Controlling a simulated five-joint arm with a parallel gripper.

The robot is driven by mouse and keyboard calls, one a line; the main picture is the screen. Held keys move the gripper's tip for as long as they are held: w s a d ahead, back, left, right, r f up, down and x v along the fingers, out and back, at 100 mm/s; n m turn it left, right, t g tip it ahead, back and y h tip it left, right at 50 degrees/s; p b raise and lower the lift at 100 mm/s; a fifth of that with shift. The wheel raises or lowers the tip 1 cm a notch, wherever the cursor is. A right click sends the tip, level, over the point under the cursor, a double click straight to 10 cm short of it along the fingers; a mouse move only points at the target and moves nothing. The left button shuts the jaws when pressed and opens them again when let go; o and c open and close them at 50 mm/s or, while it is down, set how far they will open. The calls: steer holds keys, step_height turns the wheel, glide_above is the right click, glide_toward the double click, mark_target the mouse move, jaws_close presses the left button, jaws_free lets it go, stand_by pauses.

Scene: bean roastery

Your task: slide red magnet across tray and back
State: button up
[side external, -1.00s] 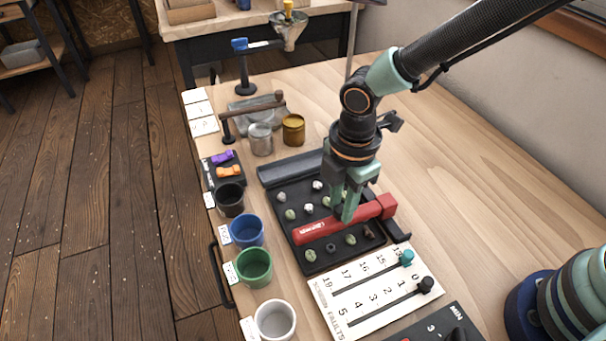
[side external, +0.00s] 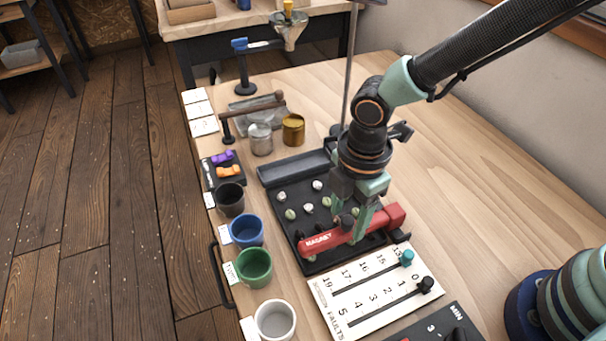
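The red magnet (side external: 322,242) is a bar lettered MAGNET with a thick red block at its right end. It lies across the front part of the dark tray (side external: 270,182). My gripper (side external: 355,222) is down at the middle of the bar, with its green fingers around it beside a dark knob. It looks shut on the magnet. Several pale and greenish lumps (side external: 308,208) lie in the tray behind the bar. The tray floor under the bar and gripper is hidden.
A white FAULTS scale board (side external: 365,292) with sliders stands close in front of the tray. Black, blue (side external: 246,230), green (side external: 253,266) and white cups line the left edge. Two metal tins (side external: 293,128) stand behind. The table at right is mostly clear.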

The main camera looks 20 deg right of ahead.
mark_target(350, 221)
step_height(350, 221, up, 12)
steer(key=shift+s, duration=0.15)
stand_by(0.4)
steer(key=shift+d, duration=0.1)
steer(key=d+r+m+t, duration=0.2)
steer(key=d+r+m, duration=0.1)
steer(key=d+m, duration=0.7)
steer(key=d+r+m+t, duration=0.3)
steer(key=d+m, duration=0.6)
steer(key=d, duration=0.5)
steer(key=shift+d+m, duration=0.2)
steer(key=shift+m, duration=0.2)
steer(key=shift+s, duration=0.1)
